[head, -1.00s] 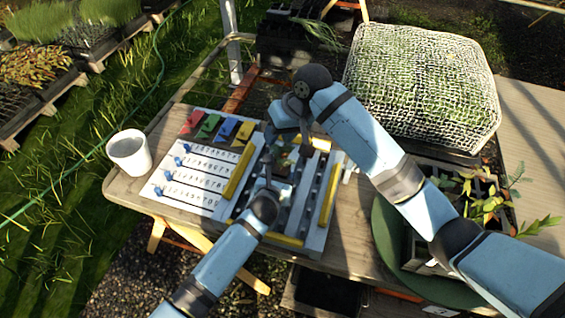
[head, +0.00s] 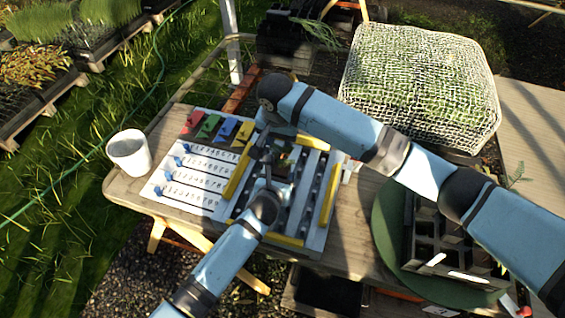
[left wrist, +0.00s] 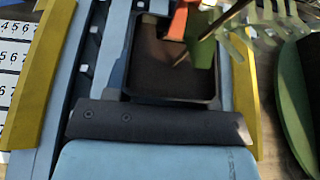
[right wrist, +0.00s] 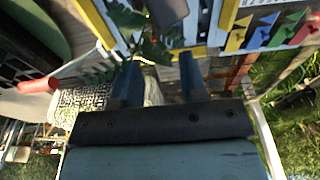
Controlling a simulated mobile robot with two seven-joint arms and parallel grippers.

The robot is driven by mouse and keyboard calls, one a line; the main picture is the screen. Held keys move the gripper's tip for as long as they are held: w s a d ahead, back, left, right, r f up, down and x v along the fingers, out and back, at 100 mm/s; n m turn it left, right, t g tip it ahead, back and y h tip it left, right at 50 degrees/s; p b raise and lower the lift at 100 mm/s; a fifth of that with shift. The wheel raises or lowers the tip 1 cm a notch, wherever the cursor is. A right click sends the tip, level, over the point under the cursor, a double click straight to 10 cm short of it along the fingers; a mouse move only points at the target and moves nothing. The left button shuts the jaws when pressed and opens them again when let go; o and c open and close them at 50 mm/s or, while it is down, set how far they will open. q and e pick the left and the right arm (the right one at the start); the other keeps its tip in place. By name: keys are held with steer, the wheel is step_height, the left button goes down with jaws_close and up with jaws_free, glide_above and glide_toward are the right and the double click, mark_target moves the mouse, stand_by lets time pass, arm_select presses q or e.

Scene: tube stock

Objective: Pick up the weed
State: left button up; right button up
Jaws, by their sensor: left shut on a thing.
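My left gripper (head: 268,180) is over the board in the head view. In the left wrist view it is shut on a small black square pot (left wrist: 150,85) with dark soil and orange and green pieces at its rim. My right gripper (right wrist: 157,75) is open above the board, its tips close to green feathery leaves (right wrist: 135,20). Feathery leaves and a thin dark stem also show by the pot in the left wrist view (left wrist: 290,22). I cannot tell which of these is the weed. My right arm hides part of the pot in the head view.
The board (head: 185,178) has numbered rows, coloured flags and yellow rails. A white cup (head: 129,152) stands on its left. A dark celled tray (head: 425,215) sits on a green round plate (head: 383,235) at right. A netted mound (head: 420,85) stands behind.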

mark_target(282, 153)
steer(key=shift+w+d+f, duration=0.1)
steer(key=shift+d+f, duration=0.05)
steer(key=shift+f, duration=1.35)
steer(key=shift+w+d+f, duration=0.1)
steer(key=shift+d+f, duration=0.05)
steer(key=shift+f, duration=1.35)
jaws_close()
